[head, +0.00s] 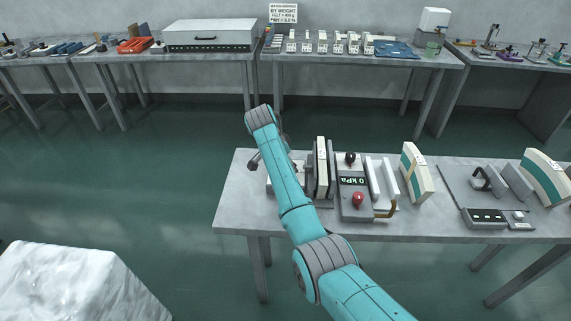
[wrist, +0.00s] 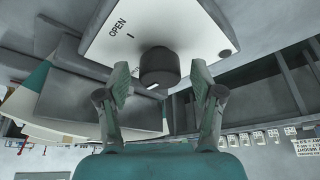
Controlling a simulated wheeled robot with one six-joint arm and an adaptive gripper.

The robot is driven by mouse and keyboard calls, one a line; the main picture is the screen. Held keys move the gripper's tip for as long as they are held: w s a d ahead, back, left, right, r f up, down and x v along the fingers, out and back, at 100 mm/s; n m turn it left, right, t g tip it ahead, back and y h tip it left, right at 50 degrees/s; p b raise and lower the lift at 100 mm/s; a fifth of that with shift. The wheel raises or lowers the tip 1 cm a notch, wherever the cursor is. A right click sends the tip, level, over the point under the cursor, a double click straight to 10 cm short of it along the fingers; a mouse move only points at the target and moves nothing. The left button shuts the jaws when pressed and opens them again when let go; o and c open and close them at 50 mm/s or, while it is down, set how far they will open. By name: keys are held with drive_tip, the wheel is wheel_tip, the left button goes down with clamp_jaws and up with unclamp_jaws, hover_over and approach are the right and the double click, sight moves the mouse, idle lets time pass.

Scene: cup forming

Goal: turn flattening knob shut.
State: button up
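A dark round knob (wrist: 158,64) stands out from a white panel (wrist: 190,25) in the wrist view. A small pale mark shows at the knob's lower edge. My gripper (wrist: 160,84) is open, with one finger on each side of the knob and visible gaps between. I cannot tell how far the fingertips are from the panel.
On the table (head: 235,205) are a press-like unit with a 0 kPa display (head: 352,181), a red knob (head: 358,199), upright cream blocks (head: 417,172) and a grey plate (head: 462,180). Benches with equipment line the back wall. A pale block (head: 75,285) stands at front left. Floor between is clear.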

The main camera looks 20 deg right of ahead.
drive_tip(key=v, duration=1.2)
drive_tip(key=shift+s, duration=0.1)
idle(0.4)
